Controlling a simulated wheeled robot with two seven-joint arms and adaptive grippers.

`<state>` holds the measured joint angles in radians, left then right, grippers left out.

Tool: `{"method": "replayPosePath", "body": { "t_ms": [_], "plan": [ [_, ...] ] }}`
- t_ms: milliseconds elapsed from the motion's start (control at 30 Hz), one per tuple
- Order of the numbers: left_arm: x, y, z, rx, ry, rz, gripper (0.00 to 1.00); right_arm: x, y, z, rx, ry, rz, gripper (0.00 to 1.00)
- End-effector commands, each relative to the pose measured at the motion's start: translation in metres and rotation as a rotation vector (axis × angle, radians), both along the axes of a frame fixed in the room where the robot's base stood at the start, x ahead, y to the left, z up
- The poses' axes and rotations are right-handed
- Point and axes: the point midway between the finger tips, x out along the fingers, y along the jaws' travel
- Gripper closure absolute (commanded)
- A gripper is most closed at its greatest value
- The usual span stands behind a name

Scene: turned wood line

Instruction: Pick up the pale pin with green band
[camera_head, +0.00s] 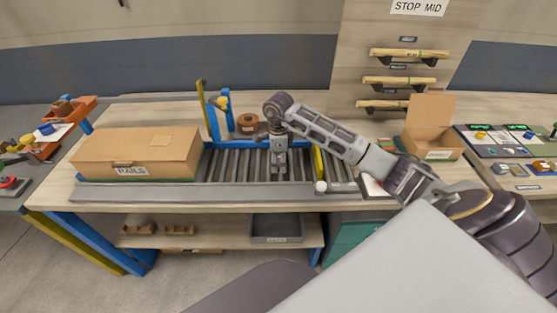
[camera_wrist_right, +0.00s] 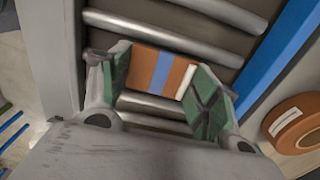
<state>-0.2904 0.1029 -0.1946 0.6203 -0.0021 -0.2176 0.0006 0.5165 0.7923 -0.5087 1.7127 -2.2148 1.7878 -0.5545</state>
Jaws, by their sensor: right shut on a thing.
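My right gripper (camera_head: 279,168) points down over the roller conveyor in the head view. In the right wrist view its green-padded fingers (camera_wrist_right: 160,80) are shut on an orange-brown pin (camera_wrist_right: 143,70) with a blue band and a white stripe near one end. The pin lies crosswise between the pads, above the rollers; I cannot tell if it touches them. No pale pin with a green band can be made out in the wrist view. Pale wooden rods (camera_head: 400,80) lie on brackets on the upright board; their bands are too small to read. My left gripper is not in view.
A cardboard box marked RAILS (camera_head: 140,155) stands left of the conveyor (camera_head: 235,166). An open carton (camera_head: 432,140) stands right. A brown tape roll (camera_head: 247,123) sits behind the rollers, beside a blue post (camera_head: 212,122). A grey tray (camera_head: 276,228) is on the lower shelf.

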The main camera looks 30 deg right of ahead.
Motion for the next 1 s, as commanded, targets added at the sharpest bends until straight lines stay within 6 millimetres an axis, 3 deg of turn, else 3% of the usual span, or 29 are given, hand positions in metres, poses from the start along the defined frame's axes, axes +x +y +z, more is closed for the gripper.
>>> {"method": "replayPosePath", "body": {
  "t_ms": [200,233,400,1000],
  "plan": [
    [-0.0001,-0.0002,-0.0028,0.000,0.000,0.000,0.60,-0.0001,-0.0001,-0.0033,-0.001,0.001,0.000,0.49],
    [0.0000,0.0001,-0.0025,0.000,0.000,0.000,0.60,-0.0001,0.0001,-0.0031,-0.001,0.001,0.001,0.36],
    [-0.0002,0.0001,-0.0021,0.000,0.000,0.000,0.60,-0.0001,0.0001,-0.0026,-0.001,0.001,0.000,0.17],
    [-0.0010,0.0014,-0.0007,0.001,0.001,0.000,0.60,0.0005,-0.0003,0.0060,-0.001,-0.002,0.000,0.17]
  ]
}}
